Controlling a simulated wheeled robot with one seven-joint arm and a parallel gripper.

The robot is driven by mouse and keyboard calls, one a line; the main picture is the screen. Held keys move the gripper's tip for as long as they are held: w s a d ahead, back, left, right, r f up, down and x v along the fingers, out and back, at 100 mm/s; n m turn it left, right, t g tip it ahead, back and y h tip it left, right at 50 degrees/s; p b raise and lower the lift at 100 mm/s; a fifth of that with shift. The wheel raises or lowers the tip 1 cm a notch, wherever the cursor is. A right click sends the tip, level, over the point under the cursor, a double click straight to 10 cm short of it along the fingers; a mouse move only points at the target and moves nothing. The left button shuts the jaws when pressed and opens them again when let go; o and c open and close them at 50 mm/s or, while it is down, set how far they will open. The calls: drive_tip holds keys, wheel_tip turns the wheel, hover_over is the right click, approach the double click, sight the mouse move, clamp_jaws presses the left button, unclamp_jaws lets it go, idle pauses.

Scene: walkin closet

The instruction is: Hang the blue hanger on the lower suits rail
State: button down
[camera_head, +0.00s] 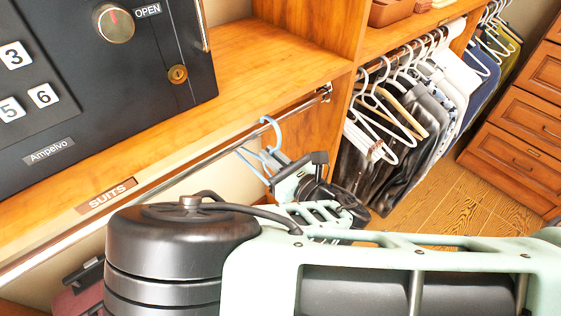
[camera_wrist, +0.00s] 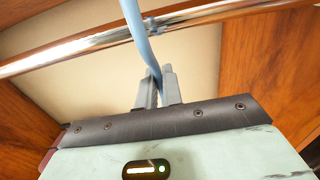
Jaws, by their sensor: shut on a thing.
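The blue hanger (camera_head: 254,163) is in my gripper (camera_head: 279,178), below the shelf edge. Its hook curves up at the level of the metal suits rail (camera_head: 150,194) and overlaps it in the head view. In the wrist view, the blue hanger (camera_wrist: 136,28) rises from between the two grey fingers of my gripper (camera_wrist: 159,92) and crosses in front of the rail (camera_wrist: 80,48). My gripper is shut on it. The hook's tip is out of the wrist view, so I cannot tell whether it rests on the rail. A "SUITS" label (camera_head: 106,196) marks the shelf edge.
A black safe (camera_head: 95,85) stands on the shelf above the rail. A wooden divider (camera_head: 337,135) closes the rail's right end. Beyond it, clothes and white hangers (camera_head: 375,110) fill another rail. Wooden drawers (camera_head: 520,120) stand at right. Around my gripper, the rail looks clear.

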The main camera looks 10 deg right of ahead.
sight(262, 159)
drive_tip(key=x, duration=0.3)
drive_tip(key=shift+w, duration=0.2)
drive_tip(key=shift+w+a+f+b, duration=0.1)
drive_tip(key=shift+a+f+b, duration=0.05)
drive_tip(key=shift+f+b, duration=0.55)
drive_tip(key=shift+w+a+f+b, duration=0.1)
drive_tip(key=shift+f+b, duration=0.35)
drive_tip(key=shift+f, duration=0.35)
drive_tip(key=c, duration=1.5)
unclamp_jaws()
drive_tip(key=shift+s+d, duration=0.1)
